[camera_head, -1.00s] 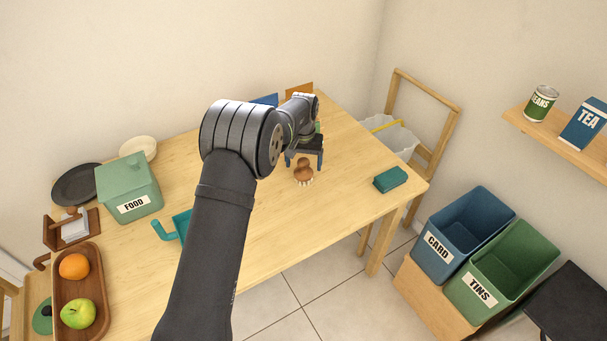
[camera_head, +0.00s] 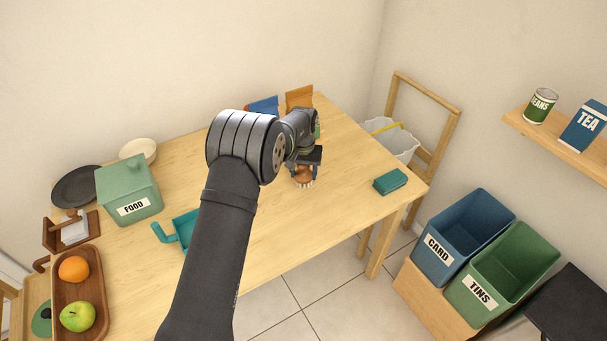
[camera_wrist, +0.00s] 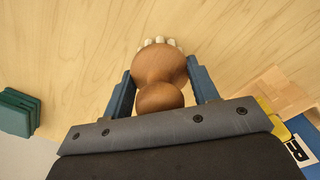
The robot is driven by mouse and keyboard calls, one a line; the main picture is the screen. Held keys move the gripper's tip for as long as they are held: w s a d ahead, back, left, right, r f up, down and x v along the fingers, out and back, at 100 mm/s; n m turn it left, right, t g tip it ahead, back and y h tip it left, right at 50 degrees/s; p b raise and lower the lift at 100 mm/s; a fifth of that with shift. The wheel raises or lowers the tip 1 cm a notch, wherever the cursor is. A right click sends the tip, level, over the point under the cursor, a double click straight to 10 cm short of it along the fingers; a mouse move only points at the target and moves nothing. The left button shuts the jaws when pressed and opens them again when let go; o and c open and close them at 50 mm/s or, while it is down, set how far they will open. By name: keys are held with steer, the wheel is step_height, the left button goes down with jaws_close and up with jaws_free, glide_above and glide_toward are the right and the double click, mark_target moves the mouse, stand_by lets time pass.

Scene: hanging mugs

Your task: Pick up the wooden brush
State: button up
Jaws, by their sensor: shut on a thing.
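The wooden brush (camera_head: 303,174) is brown and rounded, with a knob on top and pale bristles below. It is on the table (camera_head: 270,210) under my gripper (camera_head: 305,176), which is lowered around it. In the wrist view the brush (camera_wrist: 160,68) lies between the two blue fingers of my gripper (camera_wrist: 160,80), its bristles at the far side. The fingers are shut on its body. In the head view my gripper partly hides the brush, and I cannot tell whether its bristles still touch the table.
A green sponge (camera_head: 390,181) lies to the right near the table edge. Blue and orange packets (camera_head: 299,97) stand behind my arm. A green FOOD box (camera_head: 129,190) and a teal dustpan (camera_head: 184,228) are to the left. The front middle of the table is clear.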

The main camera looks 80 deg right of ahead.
steer(key=shift+r, duration=0.6)
step_height(320, 180, up, 3)
steer(key=s+a+r, duration=0.5)
steer(key=s+r, duration=0.1)
steer(key=s, duration=0.4)
steer(key=shift+s+a+r, duration=0.15)
steer(key=shift+a+r, duration=0.2)
steer(key=shift+r, duration=0.05)
